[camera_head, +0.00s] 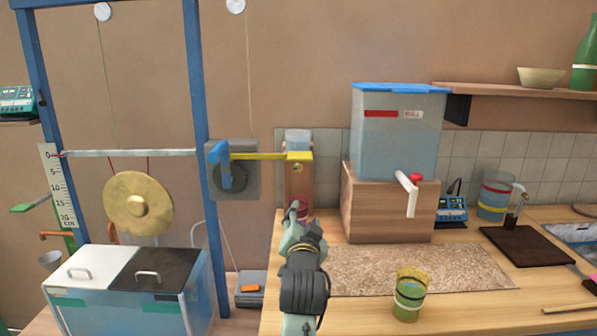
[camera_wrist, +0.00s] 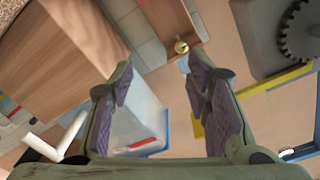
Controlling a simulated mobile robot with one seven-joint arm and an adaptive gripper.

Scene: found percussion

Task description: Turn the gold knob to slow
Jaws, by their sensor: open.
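The small gold knob (camera_head: 297,167) is on the upper front of a narrow wooden post (camera_head: 298,185), below the end of a yellow bar. In the wrist view the knob (camera_wrist: 181,47) shows as a small round gold shape beyond my fingertips, nearer the right finger. My gripper (camera_head: 298,212) is just below the knob in the head view, in front of the post's lower part. In the wrist view my gripper (camera_wrist: 160,75) has its two purple-padded fingers spread, with nothing between them. I see no contact with the knob. No readable speed marks show at the knob.
A clear tank (camera_head: 400,135) with a white lever (camera_head: 408,194) stands on a wooden box (camera_head: 385,215) to the right. A blue frame (camera_head: 202,130) with a gong (camera_head: 138,204) stands left. The yellow bar (camera_head: 260,156) crosses above the knob.

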